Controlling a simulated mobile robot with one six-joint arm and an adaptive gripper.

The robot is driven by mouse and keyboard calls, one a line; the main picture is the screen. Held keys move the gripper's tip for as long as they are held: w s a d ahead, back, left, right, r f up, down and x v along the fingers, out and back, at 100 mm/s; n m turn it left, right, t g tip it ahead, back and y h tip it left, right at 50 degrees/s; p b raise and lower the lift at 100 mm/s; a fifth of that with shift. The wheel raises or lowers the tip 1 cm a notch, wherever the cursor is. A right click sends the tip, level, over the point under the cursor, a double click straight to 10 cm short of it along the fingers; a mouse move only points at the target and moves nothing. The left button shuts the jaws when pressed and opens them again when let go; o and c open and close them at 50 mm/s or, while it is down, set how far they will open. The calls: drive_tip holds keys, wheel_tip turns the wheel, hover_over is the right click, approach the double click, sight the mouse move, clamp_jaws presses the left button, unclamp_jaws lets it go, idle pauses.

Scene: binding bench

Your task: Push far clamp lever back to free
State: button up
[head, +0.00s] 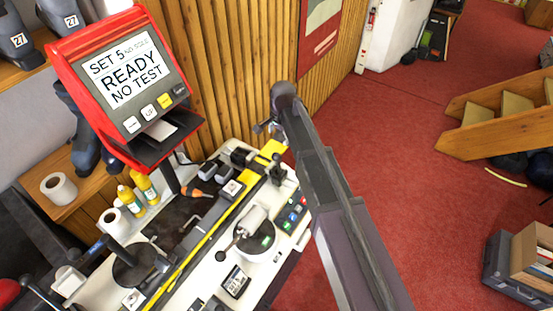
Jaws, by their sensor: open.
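The binding bench (98,292) runs diagonally from lower left to the middle, with a long yellow strip (192,255) along it. Toward its far end, a small black upright fitting (279,173) stands beside the yellow end piece (272,149); it may be the far clamp, but its lever cannot be made out clearly. My gripper (265,127) shows only as a small grey shape beside my arm, above the bench's far end and apart from the black fitting. It is open, and its fingers are partly hidden. No contact with a lever shows.
A round black fitting with a white cylinder (251,222) and a thin lever (228,248) sits mid-bench. Yellow bottles (146,190) and paper rolls stand behind.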

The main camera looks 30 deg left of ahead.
sight(276, 154)
drive_tip(key=shift+w+a+f+b, duration=0.1)
drive_tip(key=shift+a+f+b, duration=0.1)
drive_tip(key=shift+f+b, duration=1.8)
drive_tip(key=shift+w+a+f+b, duration=0.1)
drive_tip(key=shift+a+f+b, duration=0.15)
drive_tip(key=shift+f+b, duration=1.8)
drive_tip(key=shift+w+a+f+b, duration=0.1)
drive_tip(key=shift+a+f+b, duration=0.1)
drive_tip(key=shift+f+b, duration=1.8)
drive_tip(key=shift+f, duration=0.15)
drive_tip(key=c, duration=1.2)
drive_tip(key=shift+s+d, duration=0.1)
drive_tip(key=shift+d, duration=0.2)
clamp_jaws()
drive_tip(key=shift+a, duration=0.35)
